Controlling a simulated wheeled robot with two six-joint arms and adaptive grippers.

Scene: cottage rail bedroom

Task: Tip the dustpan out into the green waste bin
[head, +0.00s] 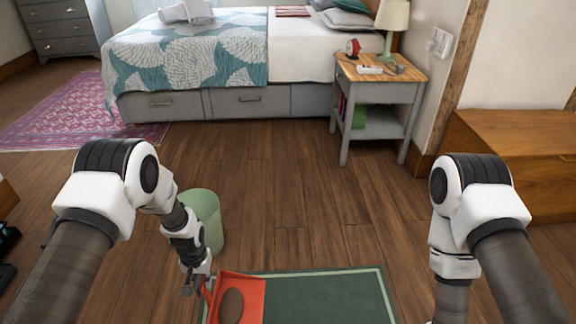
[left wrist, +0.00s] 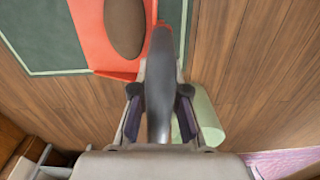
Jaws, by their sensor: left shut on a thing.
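The red dustpan (head: 253,299) is at the bottom centre, over the green mat, with a brown oval thing (head: 231,305) in it. My left gripper (head: 200,285) is shut on its handle, dark grey in the left wrist view (left wrist: 158,85). The pan (left wrist: 90,25) and brown oval (left wrist: 125,25) show ahead of the fingers there. I cannot tell whether the pan touches the mat. The pale green waste bin (head: 205,215) stands upright on the floor behind my left gripper, partly hidden by my left arm. It also shows in the left wrist view (left wrist: 207,125). My right gripper is below the picture.
The green mat (head: 325,295) with a pale border lies on the wooden floor. A grey nightstand (head: 375,88) and the bed (head: 240,104) stand farther back. A wooden chest (head: 510,165) is at the right. The floor (head: 290,185) between is clear.

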